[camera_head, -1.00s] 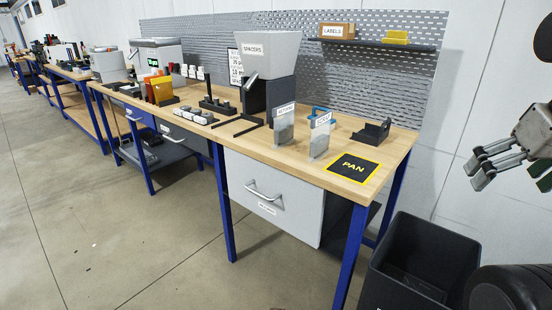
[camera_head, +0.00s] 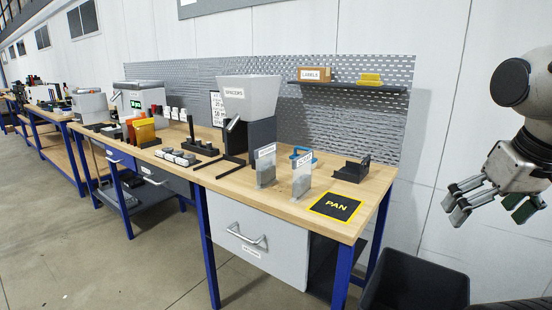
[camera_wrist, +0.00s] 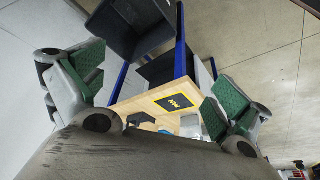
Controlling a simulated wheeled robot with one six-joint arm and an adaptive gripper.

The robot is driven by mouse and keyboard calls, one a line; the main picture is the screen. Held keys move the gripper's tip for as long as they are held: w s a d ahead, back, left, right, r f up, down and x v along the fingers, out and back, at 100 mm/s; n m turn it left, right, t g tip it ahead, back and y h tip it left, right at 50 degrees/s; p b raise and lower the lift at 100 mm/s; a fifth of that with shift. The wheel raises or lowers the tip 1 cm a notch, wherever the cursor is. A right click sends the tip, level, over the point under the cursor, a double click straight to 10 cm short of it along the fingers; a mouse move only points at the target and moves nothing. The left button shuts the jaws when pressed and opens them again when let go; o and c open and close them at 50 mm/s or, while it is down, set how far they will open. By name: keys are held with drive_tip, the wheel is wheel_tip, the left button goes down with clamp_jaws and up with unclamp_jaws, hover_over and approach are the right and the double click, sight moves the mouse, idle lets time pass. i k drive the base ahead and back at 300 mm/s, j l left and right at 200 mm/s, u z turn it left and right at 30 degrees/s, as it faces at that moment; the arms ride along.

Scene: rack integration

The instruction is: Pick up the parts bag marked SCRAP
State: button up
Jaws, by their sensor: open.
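Two clear, upright parts bags with white labels stand on the wooden bench near its front edge. The right bag (camera_head: 301,181) has a small label that looks like SCRAP, though the print is hard to read. The left bag (camera_head: 265,169) has a longer label that I cannot make out. My gripper (camera_head: 490,208) is open and empty, held in the air to the right of the bench, well apart from both bags. In the wrist view its green-padded fingers (camera_wrist: 160,88) are spread wide, with the bench beyond them; the bags cannot be made out clearly there.
A black PAN mat (camera_head: 337,207) with a yellow border lies right of the bags on the bench (camera_head: 235,187). A black holder (camera_head: 352,171) and a blue-handled thing (camera_head: 303,157) stand behind. The spacer hopper (camera_head: 249,100) is left. A dark bin (camera_head: 412,283) stands on the floor.

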sight(302, 166)
drive_tip(key=i+j+u, duration=0.15)
drive_tip(key=i+j, duration=0.15)
drive_tip(key=i+j+u, duration=0.15)
drive_tip(key=i+j, duration=0.15)
drive_tip(key=i, duration=0.2)
